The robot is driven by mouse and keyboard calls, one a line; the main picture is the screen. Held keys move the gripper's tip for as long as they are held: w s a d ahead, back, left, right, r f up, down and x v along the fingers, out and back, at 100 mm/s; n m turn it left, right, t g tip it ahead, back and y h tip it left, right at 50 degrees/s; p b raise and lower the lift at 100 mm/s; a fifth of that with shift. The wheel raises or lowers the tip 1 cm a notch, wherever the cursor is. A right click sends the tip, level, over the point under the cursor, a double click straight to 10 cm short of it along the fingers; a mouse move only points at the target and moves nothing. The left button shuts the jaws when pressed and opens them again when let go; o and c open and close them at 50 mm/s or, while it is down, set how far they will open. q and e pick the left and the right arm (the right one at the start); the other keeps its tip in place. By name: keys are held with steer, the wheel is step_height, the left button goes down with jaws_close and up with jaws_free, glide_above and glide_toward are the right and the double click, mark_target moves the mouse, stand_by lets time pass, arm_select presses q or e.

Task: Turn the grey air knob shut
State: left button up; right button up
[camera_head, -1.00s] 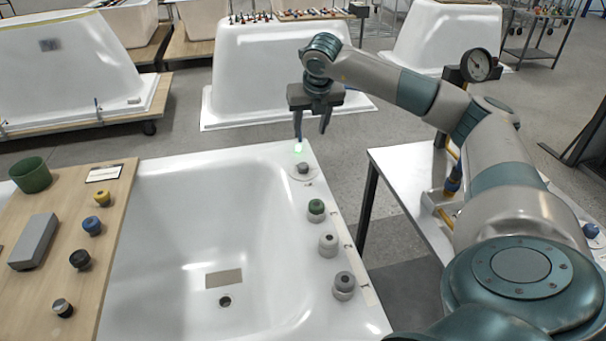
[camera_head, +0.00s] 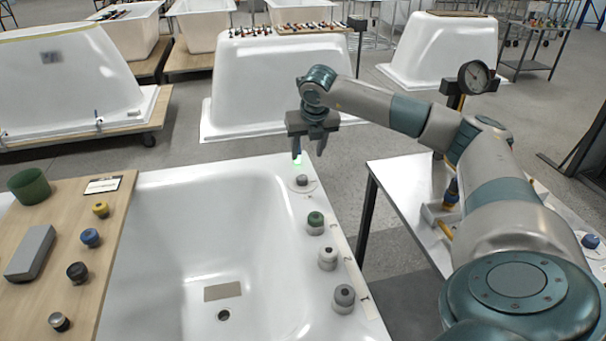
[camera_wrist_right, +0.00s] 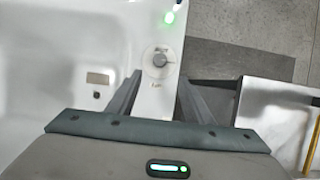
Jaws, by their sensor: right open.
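A small grey knob (camera_head: 302,180) sits on a round pale plate at the far end of the bathtub's right rim. In the right wrist view the knob (camera_wrist_right: 159,60) shows from above, with small markings above and below it on the plate. My right gripper (camera_head: 309,155) is open and empty, above and beyond the knob in the head view. In the wrist view its two fingers (camera_wrist_right: 160,85) reach up on either side of the rim below the knob, apart from it. My left gripper is not in view.
A green-topped knob (camera_head: 315,220), a light grey knob (camera_head: 328,255) and a darker grey knob (camera_head: 344,296) line the same rim. A wooden board (camera_head: 125,210) with several knobs lies at left. A white table (camera_head: 400,185) with a gauge (camera_head: 474,77) stands at right.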

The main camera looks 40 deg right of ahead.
mark_target(303, 177)
steer(key=p+x, duration=0.2)
steer(key=x, duration=1)
steer(key=shift+w+d+f, duration=0.1)
steer(key=shift+w+f, duration=0.1)
steer(key=shift+f, duration=0.05)
steer(key=shift+w+d+f, duration=0.1)
steer(key=shift+w+f, duration=0.05)
steer(key=shift+f, duration=0.4)
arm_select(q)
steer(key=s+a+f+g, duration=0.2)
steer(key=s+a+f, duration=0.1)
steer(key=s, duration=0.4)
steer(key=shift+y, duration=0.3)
arm_select(e)
steer(key=c, duration=1.1)
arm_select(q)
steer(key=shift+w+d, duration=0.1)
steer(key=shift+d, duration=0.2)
arm_select(e)
steer(key=shift+o, duration=0.2)
